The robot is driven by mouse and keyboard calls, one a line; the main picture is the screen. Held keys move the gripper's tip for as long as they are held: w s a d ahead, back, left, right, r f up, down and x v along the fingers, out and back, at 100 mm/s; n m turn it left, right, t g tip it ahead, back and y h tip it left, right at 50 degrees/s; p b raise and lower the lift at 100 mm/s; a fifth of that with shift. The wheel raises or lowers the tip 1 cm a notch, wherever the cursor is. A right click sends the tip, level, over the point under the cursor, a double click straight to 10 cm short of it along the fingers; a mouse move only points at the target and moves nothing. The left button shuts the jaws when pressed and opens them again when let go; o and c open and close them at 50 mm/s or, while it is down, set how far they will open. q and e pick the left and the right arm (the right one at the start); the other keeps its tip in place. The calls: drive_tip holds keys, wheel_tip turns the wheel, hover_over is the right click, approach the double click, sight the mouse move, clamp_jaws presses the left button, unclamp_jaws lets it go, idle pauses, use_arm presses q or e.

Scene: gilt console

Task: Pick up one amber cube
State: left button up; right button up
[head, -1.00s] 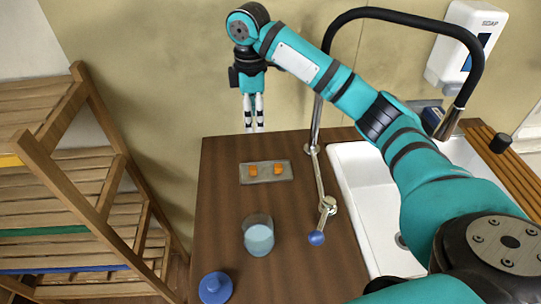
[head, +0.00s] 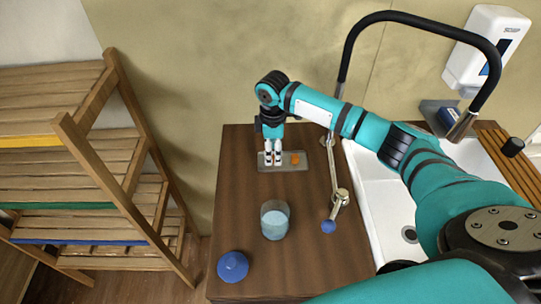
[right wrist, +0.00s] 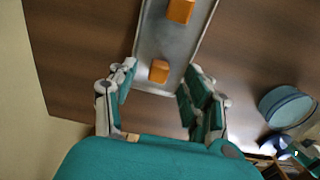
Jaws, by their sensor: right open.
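Two amber cubes sit on a small grey tray (head: 284,167) on the brown counter. In the head view the right-hand cube (head: 296,161) shows clear, and the other is mostly hidden behind my right gripper (head: 274,160). In the right wrist view the nearer cube (right wrist: 159,71) lies ahead of the open fingers, roughly midway between their tips. The farther cube (right wrist: 181,11) is beyond it near the top edge. My right gripper is open and empty, over the tray's left part. My left gripper is not in view.
A glass of bluish liquid (head: 274,221) and a blue lid (head: 232,266) stand nearer on the counter (head: 240,190). A wooden rack (head: 130,170) stands left.

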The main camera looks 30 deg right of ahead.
drive_tip(key=shift+f, duration=0.95)
drive_tip(key=c, duration=0.9)
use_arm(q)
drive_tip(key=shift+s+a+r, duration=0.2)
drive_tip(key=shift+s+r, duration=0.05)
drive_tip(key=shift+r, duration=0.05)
